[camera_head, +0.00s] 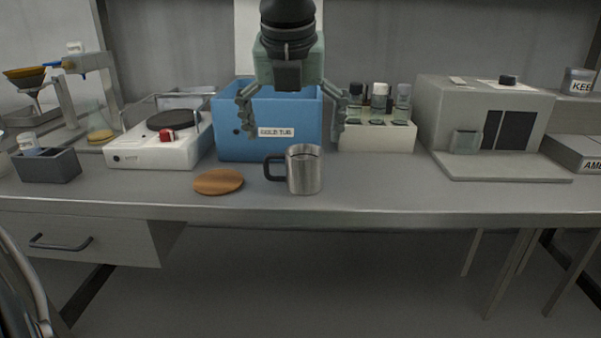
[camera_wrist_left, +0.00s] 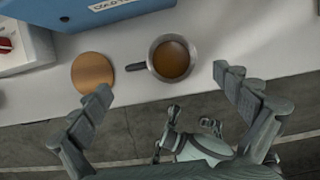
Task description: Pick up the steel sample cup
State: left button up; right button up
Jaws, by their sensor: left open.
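The steel sample cup (camera_head: 304,170) stands upright near the front of the bench, its dark handle pointing left. The left wrist view shows it from above (camera_wrist_left: 171,58), with brown contents inside its rim. My left gripper (camera_head: 290,132) is open and empty, fingers spread and pointing down. In the head view it hangs above the cup, in front of the blue tub. In the left wrist view its fingertips (camera_wrist_left: 163,80) lie either side of the cup, apart from it. A pale, jointed part of mine, apparently my right gripper (camera_wrist_left: 190,135), shows beyond the bench edge; its jaws are unclear.
A round wooden coaster (camera_head: 218,181) lies just left of the cup. Behind stand the blue labelled tub (camera_head: 270,148), a white hotplate (camera_head: 150,155) and a rack of bottles (camera_head: 376,138). A grey instrument (camera_head: 480,105) stands right. Bench front right of the cup is clear.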

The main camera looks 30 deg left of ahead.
aim_at(292, 165)
pick_arm(q)
jog(key=shift+w+a+f, duration=0.1)
jog(key=shift+f, duration=0.3)
jog(key=x, duration=0.4)
jog(key=p+x, duration=0.1)
jog(key=x, duration=0.2)
jog(key=shift+s+a+f, duration=0.1)
jog(key=shift+s, duration=0.2)
pick_arm(e)
notch_tip(292, 165, down, 3)
jog(key=shift+a+r, duration=0.1)
jog(key=shift+a, duration=0.05)
pick_arm(q)
jog(key=shift+c, duration=0.5)
jog(key=c, duration=1.1)
